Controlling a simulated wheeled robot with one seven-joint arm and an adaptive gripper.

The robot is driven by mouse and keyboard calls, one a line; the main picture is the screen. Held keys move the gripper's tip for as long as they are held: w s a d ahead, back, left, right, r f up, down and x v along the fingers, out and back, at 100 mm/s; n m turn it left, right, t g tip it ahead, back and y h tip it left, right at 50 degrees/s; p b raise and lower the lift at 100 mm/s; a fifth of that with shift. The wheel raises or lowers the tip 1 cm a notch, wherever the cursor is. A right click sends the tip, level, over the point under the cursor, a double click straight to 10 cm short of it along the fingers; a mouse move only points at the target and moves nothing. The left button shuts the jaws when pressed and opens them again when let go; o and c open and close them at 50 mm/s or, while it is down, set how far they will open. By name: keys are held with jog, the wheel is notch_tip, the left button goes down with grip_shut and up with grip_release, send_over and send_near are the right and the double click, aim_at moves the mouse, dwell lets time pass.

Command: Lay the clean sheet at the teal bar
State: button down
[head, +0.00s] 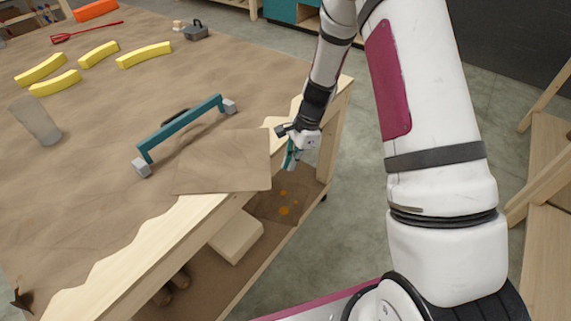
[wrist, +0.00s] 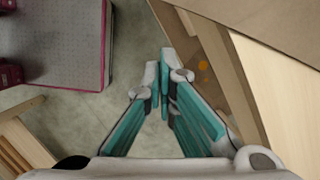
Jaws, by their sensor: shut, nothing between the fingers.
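A plain brown sheet (head: 228,162) lies flat on the table beside the teal bar (head: 180,129), on the bar's near right side. Its near right corner reaches the table's front edge. The teal bar stands on grey end blocks. A second brown sheet with orange spots (head: 272,207) lies on the lower shelf under the table; a bit of its spots shows in the wrist view. My gripper (head: 291,162) is off the table's right edge, apart from both sheets, pointing down. In the wrist view its teal fingers (wrist: 166,82) are closed together with nothing between them.
The brown-covered table (head: 95,210) also bears several yellow curved pieces (head: 98,54), a translucent cup (head: 36,122), a red tool (head: 86,31) and an orange block (head: 95,10). A pale wood block (head: 238,238) is on the lower shelf. Grey floor is open to the right.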

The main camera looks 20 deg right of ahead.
jog(key=b+v, duration=0.1)
jog(key=v, duration=0.9)
jog(key=shift+d, duration=0.35)
jog(key=s+a+r+n+t+h, duration=0.1)
jog(key=s+r+n, duration=0.35)
jog(key=r, duration=0.45)
jog(key=s+a+r+n+t, duration=0.2)
jog(key=s+r+n, duration=0.3)
jog(key=r, duration=0.4)
jog(key=s+r+n+t+h, duration=0.1)
jog(key=s+r+n, duration=0.2)
jog(key=s, duration=0.4)
jog(key=s+r+n+t+h, duration=0.1)
jog(key=s+n, duration=0.3)
jog(key=s, duration=0.4)
jog(key=shift+s+d+r+t, duration=0.3)
jog(key=shift+r+t, duration=0.1)
jog(key=shift+r, duration=0.5)
